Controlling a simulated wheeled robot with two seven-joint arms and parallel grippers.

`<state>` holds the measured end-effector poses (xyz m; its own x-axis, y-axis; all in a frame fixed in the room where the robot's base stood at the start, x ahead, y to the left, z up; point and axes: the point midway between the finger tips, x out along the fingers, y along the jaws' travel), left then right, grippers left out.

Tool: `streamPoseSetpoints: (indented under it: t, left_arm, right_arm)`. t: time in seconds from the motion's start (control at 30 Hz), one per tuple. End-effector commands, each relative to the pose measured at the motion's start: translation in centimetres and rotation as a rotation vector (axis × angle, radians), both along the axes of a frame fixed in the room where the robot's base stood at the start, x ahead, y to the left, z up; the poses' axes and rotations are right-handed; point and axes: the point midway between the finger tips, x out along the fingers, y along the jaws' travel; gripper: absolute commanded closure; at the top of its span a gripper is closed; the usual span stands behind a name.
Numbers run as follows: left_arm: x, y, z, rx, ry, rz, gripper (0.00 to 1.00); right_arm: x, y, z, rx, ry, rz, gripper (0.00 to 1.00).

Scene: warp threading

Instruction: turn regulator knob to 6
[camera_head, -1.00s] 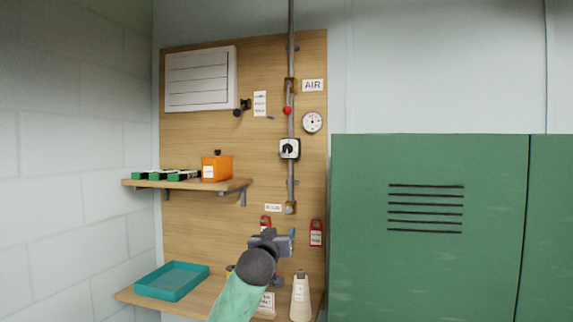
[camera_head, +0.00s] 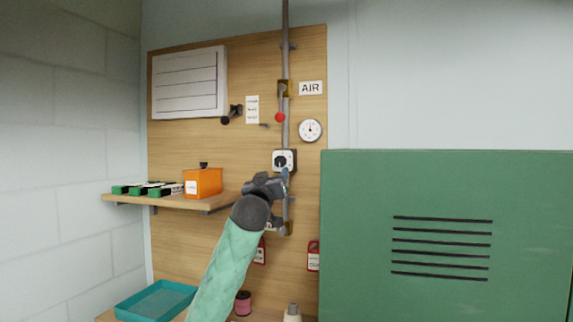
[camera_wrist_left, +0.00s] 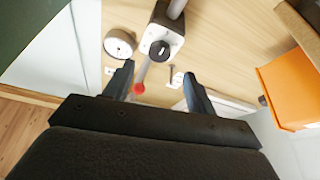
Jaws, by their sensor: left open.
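The regulator knob (camera_head: 281,161) is a black dial on a white square face, mounted on the grey vertical pipe on the wooden board. It also shows in the left wrist view (camera_wrist_left: 160,50), ahead of and between the fingers. Its setting is too small to read. My left gripper (camera_head: 284,176) is just below the regulator in the head view, apart from it. In the left wrist view its two fingers (camera_wrist_left: 158,84) stand wide apart with nothing between them. My right gripper is not in view.
A round gauge (camera_head: 310,130) is right of the regulator, and a red ball-ended lever (camera_head: 280,117) is above it. An orange box (camera_head: 203,182) stands on the shelf (camera_head: 220,199) at left. A green cabinet (camera_head: 440,200) fills the right side.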

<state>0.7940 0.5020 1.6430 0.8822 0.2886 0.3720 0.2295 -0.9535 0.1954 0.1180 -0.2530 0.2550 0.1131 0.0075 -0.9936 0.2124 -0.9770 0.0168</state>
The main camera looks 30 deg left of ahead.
Motion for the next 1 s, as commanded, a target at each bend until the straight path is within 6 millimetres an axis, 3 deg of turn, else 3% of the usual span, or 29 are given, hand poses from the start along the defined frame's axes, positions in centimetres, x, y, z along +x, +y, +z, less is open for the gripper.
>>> streamPoseSetpoints:
  t: [0.3,0.6,1.0]
  left_arm:
    - [2.2,0.8,1.3,0.0,0.001,0.001,0.44]
    - [5.7,1.9,2.8,0.0,0.001,0.001,0.44]
    - [6.8,2.2,2.8,0.001,0.0,0.0,0.44]
  right_arm:
    - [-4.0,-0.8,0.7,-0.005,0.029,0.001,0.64]
    - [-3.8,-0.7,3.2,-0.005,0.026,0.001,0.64]
    - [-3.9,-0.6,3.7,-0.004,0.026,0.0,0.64]
